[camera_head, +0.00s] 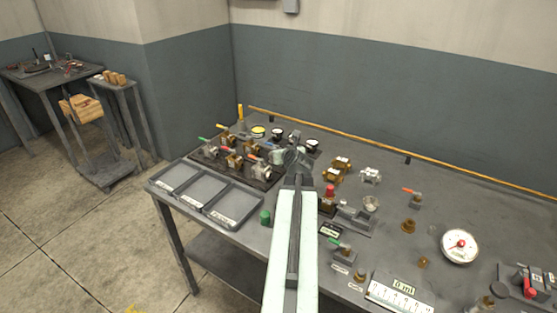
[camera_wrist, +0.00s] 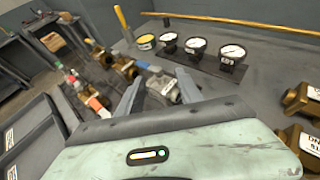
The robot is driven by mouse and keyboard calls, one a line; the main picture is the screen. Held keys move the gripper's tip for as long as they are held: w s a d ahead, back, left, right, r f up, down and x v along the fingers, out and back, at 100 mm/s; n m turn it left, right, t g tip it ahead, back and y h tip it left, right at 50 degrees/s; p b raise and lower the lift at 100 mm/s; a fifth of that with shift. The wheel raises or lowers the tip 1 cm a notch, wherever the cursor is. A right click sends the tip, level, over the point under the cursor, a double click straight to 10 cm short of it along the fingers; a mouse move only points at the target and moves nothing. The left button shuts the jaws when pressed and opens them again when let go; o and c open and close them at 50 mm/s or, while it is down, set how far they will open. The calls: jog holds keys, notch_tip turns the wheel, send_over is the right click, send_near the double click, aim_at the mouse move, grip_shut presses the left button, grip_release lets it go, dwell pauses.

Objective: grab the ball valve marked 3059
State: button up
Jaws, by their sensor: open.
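Several ball valves with coloured levers stand on a dark board on the bench. A silver valve with a blue lever (camera_wrist: 160,84) shows between my finger tips in the wrist view and carries a small pale tag. I cannot read 3059 on any valve. My gripper (camera_head: 294,150) is open at the board's right end in the head view; in the wrist view its two fingers (camera_wrist: 158,92) stand apart on either side of the silver valve. I cannot tell whether they touch it. Brass valves (camera_wrist: 124,67) and an orange-lever valve (camera_wrist: 97,106) stand to the left.
Black gauges (camera_wrist: 232,54) and a yellow-rimmed one stand behind the valves. Grey trays (camera_head: 232,205) lie at the bench's front left. A yellow rail (camera_head: 400,157) runs along the back.

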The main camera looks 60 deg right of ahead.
aim_at(278, 147)
jog(key=b+x, duration=0.2)
jog(key=x, duration=0.3)
jog(key=shift+w+a+f, duration=0.1)
jog(key=shift+w, duration=0.1)
grip_shut()
dwell(1.1)
